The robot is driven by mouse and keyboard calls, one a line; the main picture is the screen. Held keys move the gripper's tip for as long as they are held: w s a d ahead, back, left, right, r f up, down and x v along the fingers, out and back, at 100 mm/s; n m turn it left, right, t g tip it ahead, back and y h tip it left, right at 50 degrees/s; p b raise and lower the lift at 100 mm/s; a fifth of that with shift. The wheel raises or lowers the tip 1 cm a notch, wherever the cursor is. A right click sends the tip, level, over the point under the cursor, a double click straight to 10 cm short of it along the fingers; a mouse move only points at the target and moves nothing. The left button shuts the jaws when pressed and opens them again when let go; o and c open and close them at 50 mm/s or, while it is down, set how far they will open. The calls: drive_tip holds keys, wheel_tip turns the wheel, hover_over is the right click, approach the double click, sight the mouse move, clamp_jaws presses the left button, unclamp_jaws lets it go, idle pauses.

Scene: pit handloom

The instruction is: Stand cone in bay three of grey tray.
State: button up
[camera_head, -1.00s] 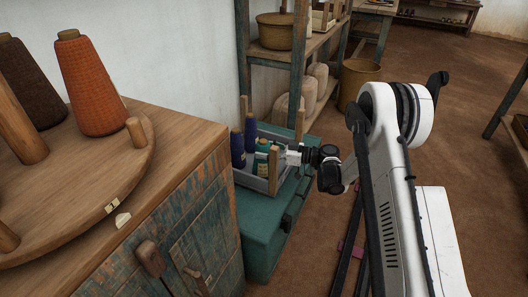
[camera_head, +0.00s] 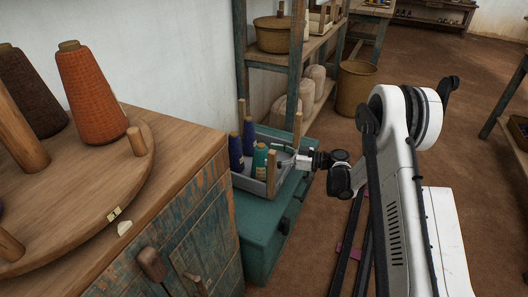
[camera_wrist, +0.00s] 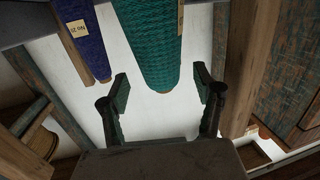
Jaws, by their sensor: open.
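A green cone (camera_head: 260,160) stands upright in the grey tray (camera_head: 244,186), at its near right end. Its tapered end shows in the wrist view (camera_wrist: 160,45). Two dark blue cones (camera_head: 236,151) stand in the tray to its left and behind; one shows in the wrist view (camera_wrist: 82,38) with a pale label. My gripper (camera_head: 281,157) is open, just right of the green cone at the tray's edge. In the wrist view, its fingers (camera_wrist: 162,84) are spread on either side of the green cone's end, with gaps. Bay dividers are too small to tell.
The tray rests on a green chest (camera_head: 258,222). Wooden posts rise at its corners. A wooden cabinet (camera_head: 190,190) with a round board and orange and brown cones stands at left. A shelf (camera_head: 290,75) stands behind; open floor lies right.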

drive_tip(key=p+v, duration=0.1)
drive_tip(key=v, duration=0.6)
drive_tip(key=shift+d+p, duration=0.3)
drive_tip(key=shift+p, duration=0.1)
drive_tip(key=s+r+m+h, duration=0.4)
drive_tip(key=s+r, duration=0.1)
drive_tip(key=r, duration=0.5)
drive_tip(key=s+r+m+h, duration=0.4)
drive_tip(key=s+r, duration=0.2)
drive_tip(key=r, duration=0.4)
drive_tip(key=s+d+r+m+t+h, duration=0.1)
drive_tip(key=s+d+r+m+h, duration=0.1)
drive_tip(key=s, duration=1.2)
drive_tip(key=s+d+r+m+t+h, duration=0.2)
drive_tip(key=s+d+m+h, duration=0.3)
drive_tip(key=s, duration=0.9)
drive_tip(key=d+h, duration=0.2)
drive_tip(key=d, duration=0.2)
drive_tip(key=shift+s, duration=0.2)
wheel_tip(320, 180, up, 14)
drive_tip(key=p, duration=1.4)
drive_tip(key=shift+r, duration=0.2)
